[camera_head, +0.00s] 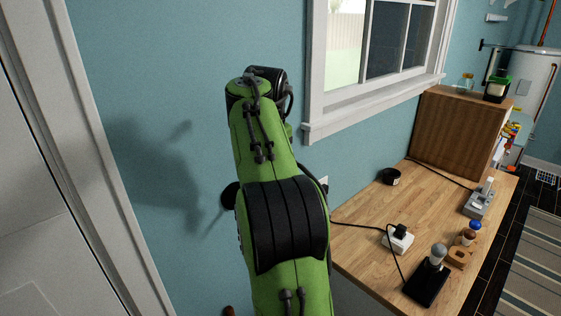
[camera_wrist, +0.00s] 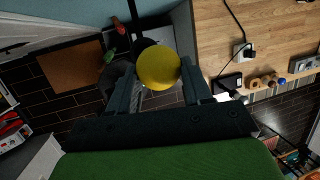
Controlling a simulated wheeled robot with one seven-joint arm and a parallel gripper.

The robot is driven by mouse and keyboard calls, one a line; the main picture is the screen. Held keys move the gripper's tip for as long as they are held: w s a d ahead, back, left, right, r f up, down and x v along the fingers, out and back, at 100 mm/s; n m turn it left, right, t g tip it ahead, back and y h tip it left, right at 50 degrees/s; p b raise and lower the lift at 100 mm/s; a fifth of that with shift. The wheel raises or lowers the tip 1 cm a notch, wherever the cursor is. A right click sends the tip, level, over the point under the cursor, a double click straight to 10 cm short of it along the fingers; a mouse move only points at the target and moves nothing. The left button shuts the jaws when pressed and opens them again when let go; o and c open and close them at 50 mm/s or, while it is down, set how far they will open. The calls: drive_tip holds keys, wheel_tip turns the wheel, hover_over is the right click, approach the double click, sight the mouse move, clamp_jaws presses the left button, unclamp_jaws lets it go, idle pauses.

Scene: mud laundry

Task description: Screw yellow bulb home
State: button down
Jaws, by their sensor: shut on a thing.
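My gripper (camera_wrist: 157,72) is shut on the yellow bulb (camera_wrist: 158,67), whose round glass sits between the two fingers in the wrist view. A thin black bar (camera_wrist: 133,14) runs down from the wall to a dark round piece (camera_wrist: 143,44) just behind the bulb. The bulb's base is hidden, so I cannot tell whether it touches or sits in that piece. In the head view my green arm hides the gripper and bulb; a black round thing (camera_head: 230,195) shows at the arm's left edge, by the blue wall.
The wooden worktop (camera_head: 355,235) at right holds a white socket block (camera_head: 398,240), a black stand (camera_head: 427,284) with a grey knob, a wooden holder (camera_head: 458,258) and a wooden cabinet (camera_head: 462,130). A window (camera_head: 385,50) is above. A brown mat (camera_wrist: 72,66) lies on the dark floor.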

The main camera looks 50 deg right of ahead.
drive_tip(key=shift+w+a+f, duration=0.25)
drive_tip(key=shift+w+a, duration=0.15)
idle(0.9)
drive_tip(key=shift+f, duration=0.45)
idle(1.2)
drive_tip(key=shift+r+m+g, duration=0.1)
drive_tip(key=shift+m+g, duration=0.2)
drive_tip(key=shift+g, duration=0.1)
drive_tip(key=shift+m+h, duration=0.4)
drive_tip(key=shift+m, duration=0.6)
drive_tip(key=shift+w, duration=0.1)
